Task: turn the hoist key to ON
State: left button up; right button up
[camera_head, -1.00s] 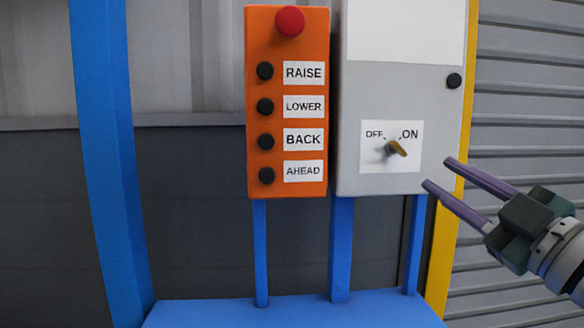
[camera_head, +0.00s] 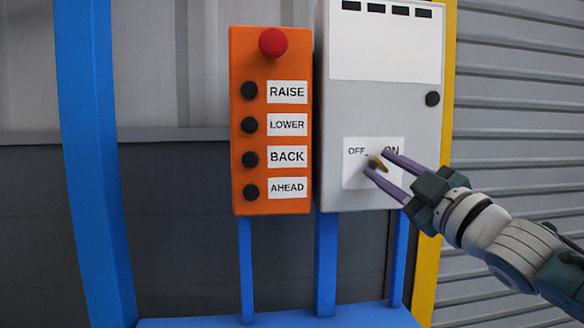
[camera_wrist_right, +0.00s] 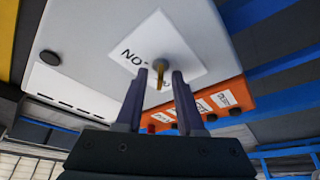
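The hoist key (camera_head: 376,162) is a small brass-coloured key on a white OFF/ON plate (camera_head: 352,180), low on the grey cabinet. My right gripper (camera_head: 377,160) is at the plate with its two purple fingers open, one on each side of the key. In the right wrist view the key (camera_wrist_right: 160,75) stands between the fingertips (camera_wrist_right: 159,78), with a gap on both sides. The fingers partly cover the ON label in the head view. I cannot tell exactly which mark the key points to. My left gripper is not in view.
An orange control box (camera_head: 240,205) with a red button (camera_head: 273,42) and several black buttons stands left of the grey cabinet (camera_head: 425,60). Blue posts (camera_head: 90,160) and a yellow post (camera_head: 428,265) frame the area.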

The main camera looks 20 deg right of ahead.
grip_shut()
dwell(0.3)
jog(key=shift+m, duration=0.3)
jog(key=m+h, duration=0.1)
jog(key=m, duration=0.1)
jog(key=m+h+b, duration=0.1)
jog(key=m, duration=0.2)
jog(key=shift+a+f+t+h, duration=0.1)
jog(key=shift+f+t+h, duration=0.05)
jog(key=shift+t+h, duration=0.25)
jog(key=m+h, duration=0.1)
jog(key=m, duration=0.1)
jog(key=m+h, duration=0.1)
jog(key=m, duration=0.2)
jog(key=shift+a+h+b, duration=0.1)
jog(key=shift+h+b, duration=0.2)
jog(key=m+h, duration=0.1)
jog(key=m, duration=0.2)
jog(key=m+g+h+p, duration=0.1)
jog(key=m+h, duration=0.1)
jog(key=m, duration=0.2)
jog(key=shift+a, duration=0.1)
jog(key=m+g+h+p, duration=0.1)
jog(key=m, duration=0.2)
jog(key=m+g+h+p, duration=0.1)
jog(key=m+h, duration=0.1)
jog(key=m, duration=0.2)
jog(key=shift+w+a, duration=0.1)
jog(key=shift+m+g, duration=0.3)
jog(key=shift+m, duration=0.1)
